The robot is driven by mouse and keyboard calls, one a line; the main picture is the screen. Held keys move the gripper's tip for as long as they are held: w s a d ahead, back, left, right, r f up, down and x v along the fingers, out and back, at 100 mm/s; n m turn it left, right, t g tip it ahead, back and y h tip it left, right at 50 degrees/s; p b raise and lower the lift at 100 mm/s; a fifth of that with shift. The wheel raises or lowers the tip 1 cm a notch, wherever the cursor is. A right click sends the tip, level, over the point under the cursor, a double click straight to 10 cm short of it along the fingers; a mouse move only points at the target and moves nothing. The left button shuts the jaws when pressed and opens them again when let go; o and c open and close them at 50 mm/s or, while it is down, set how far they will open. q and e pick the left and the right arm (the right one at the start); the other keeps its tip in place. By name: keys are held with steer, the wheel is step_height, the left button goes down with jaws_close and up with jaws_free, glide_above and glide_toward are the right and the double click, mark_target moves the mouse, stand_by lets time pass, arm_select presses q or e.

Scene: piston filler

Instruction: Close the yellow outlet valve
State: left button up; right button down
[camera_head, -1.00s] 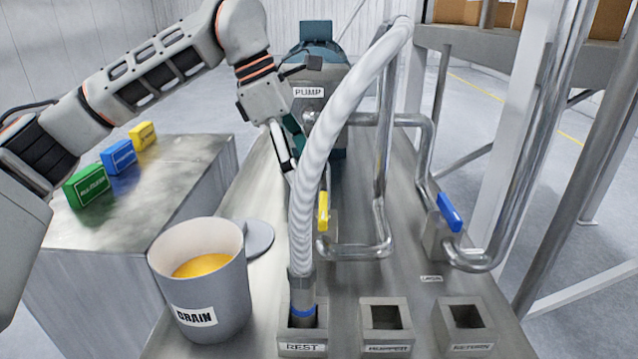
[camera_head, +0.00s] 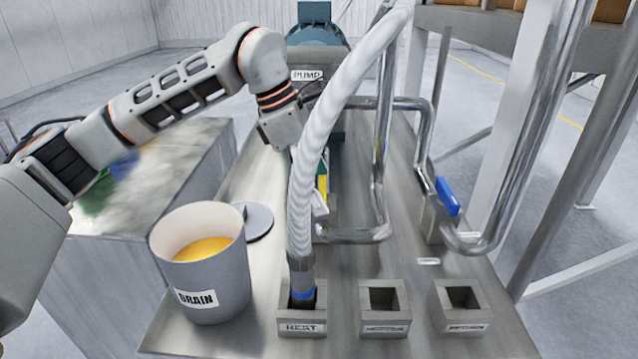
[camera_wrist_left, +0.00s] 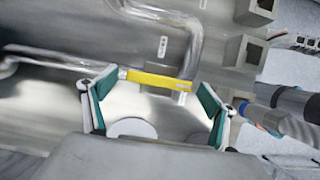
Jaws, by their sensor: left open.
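The yellow outlet valve handle (camera_head: 322,187) shows only in part in the head view, beside the thick white hose. In the left wrist view the yellow handle (camera_wrist_left: 158,81) lies crosswise on a metal pipe fitting, in front of my open fingers. My left gripper (camera_head: 312,183) is largely hidden behind the hose in the head view. In the left wrist view its green-padded fingertips (camera_wrist_left: 155,88) are apart, near the two ends of the handle. I cannot tell whether they touch it. My right gripper is in neither view.
The white hose (camera_head: 316,140) rises from the REST socket (camera_head: 302,328), close beside my left gripper. A drain bucket (camera_head: 205,285) with yellow liquid stands at the left. A blue valve handle (camera_head: 447,196) is on the pipe at the right. The pump (camera_head: 312,60) stands behind.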

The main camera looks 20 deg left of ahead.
arm_select(q)
steer(key=c, duration=1.1)
